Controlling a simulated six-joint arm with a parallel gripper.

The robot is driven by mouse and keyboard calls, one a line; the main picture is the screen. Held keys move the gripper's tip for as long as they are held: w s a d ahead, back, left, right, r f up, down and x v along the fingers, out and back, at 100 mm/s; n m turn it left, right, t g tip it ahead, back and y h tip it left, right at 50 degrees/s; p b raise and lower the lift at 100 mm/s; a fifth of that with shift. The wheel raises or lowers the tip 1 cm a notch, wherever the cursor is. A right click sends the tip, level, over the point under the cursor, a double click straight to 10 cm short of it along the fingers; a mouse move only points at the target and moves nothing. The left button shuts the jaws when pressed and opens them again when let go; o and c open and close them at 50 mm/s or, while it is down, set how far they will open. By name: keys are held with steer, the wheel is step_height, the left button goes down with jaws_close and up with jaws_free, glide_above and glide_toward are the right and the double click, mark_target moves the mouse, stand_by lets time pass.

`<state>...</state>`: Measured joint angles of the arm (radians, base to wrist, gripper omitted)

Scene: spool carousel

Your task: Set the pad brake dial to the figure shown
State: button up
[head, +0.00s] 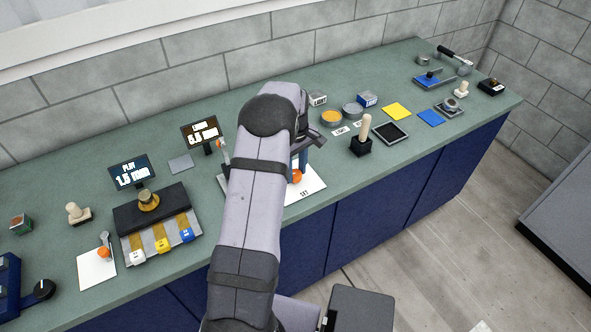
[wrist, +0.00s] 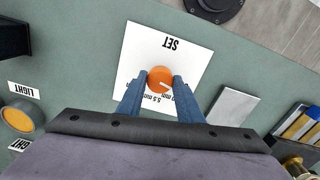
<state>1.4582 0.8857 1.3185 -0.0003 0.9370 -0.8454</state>
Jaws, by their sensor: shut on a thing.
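An orange dial (wrist: 160,78) with a white pointer line sits on a white card (wrist: 134,50) marked SET. The pointer slants toward the lower right in the wrist view. Below it the card carries printed mm figures, partly hidden by my fingers; one reads 5.5 mm. My gripper (wrist: 160,85) is shut on the dial, one blue finger on each side. In the head view, the dial (head: 297,177) shows just right of my arm. A dark display (head: 201,132) shows an mm figure too small to read surely. Another display (head: 132,172) reads PLAY 1.5 mm.
A grey plate (wrist: 233,105) lies beside the card. A black-based stamp (head: 362,144), a black pad (head: 391,132) and round tins (head: 332,118) stand to the right. A rack with coloured tabs (head: 160,240) and a second card with an orange knob (head: 98,271) are at left.

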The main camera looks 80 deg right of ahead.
steer(key=m+b, duration=0.1)
steer(key=m, duration=0.2)
steer(key=shift+m, duration=0.4)
steer(key=m, duration=0.4)
steer(key=shift+m+b, duration=0.3)
steer(key=m, duration=0.3)
steer(key=shift+m, duration=0.3)
steer(key=shift+m+b, duration=0.35)
steer(key=shift+m, duration=1.35)
steer(key=o, duration=1)
steer(key=shift+o, duration=0.2)
